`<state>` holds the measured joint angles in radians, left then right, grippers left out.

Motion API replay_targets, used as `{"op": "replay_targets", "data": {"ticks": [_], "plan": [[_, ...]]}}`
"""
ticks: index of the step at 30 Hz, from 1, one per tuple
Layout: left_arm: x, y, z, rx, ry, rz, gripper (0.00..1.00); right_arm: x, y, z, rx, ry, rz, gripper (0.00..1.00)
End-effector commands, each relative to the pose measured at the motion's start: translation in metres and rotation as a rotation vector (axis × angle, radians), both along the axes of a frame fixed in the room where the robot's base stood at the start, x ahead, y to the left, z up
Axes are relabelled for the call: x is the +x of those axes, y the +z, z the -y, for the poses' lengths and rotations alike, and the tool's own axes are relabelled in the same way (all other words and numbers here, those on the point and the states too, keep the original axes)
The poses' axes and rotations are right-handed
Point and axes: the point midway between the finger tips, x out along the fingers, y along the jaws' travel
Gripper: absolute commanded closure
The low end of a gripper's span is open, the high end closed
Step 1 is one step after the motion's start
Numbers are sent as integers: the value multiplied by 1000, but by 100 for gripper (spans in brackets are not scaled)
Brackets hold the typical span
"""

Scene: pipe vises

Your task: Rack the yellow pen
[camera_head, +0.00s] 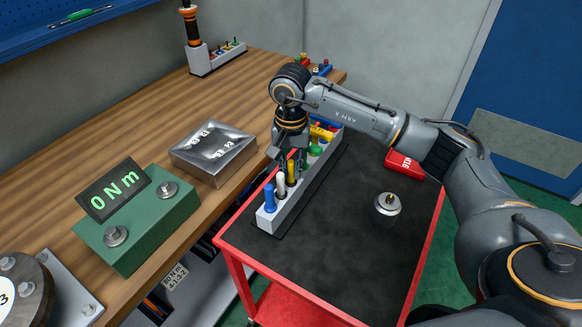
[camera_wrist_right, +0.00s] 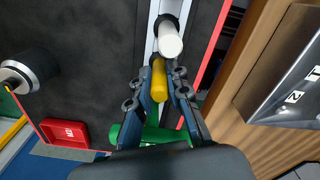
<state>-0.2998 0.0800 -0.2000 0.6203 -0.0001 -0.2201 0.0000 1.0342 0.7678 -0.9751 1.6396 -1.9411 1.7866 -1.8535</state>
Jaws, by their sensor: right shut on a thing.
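The yellow pen (camera_head: 291,173) stands roughly upright over the light grey rack (camera_head: 293,205), in line with a white pen (camera_head: 281,184) and a blue pen (camera_head: 269,197). My right gripper (camera_head: 291,160) comes down from above and is shut on the yellow pen. In the right wrist view the yellow pen (camera_wrist_right: 158,82) lies between the two fingers (camera_wrist_right: 160,93), beside the white pen (camera_wrist_right: 170,42). I cannot tell how deep its lower end sits in the rack. My left gripper is out of view.
A green pen (camera_head: 315,150) and another yellow piece (camera_head: 322,132) are farther along the rack. The black-topped red cart (camera_head: 340,240) also holds a metal knob-like part (camera_head: 387,204) and a red box (camera_head: 402,163). A wooden bench (camera_head: 150,120) runs along the left.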

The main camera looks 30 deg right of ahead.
Motion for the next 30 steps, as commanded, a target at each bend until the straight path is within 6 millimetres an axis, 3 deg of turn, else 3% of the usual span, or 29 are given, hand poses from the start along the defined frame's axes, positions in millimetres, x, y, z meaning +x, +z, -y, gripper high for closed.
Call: {"op": "replay_targets", "data": {"ticks": [30], "plan": [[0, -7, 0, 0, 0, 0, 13, -1, -4, 0, -1, 1, -6, 100]]}}
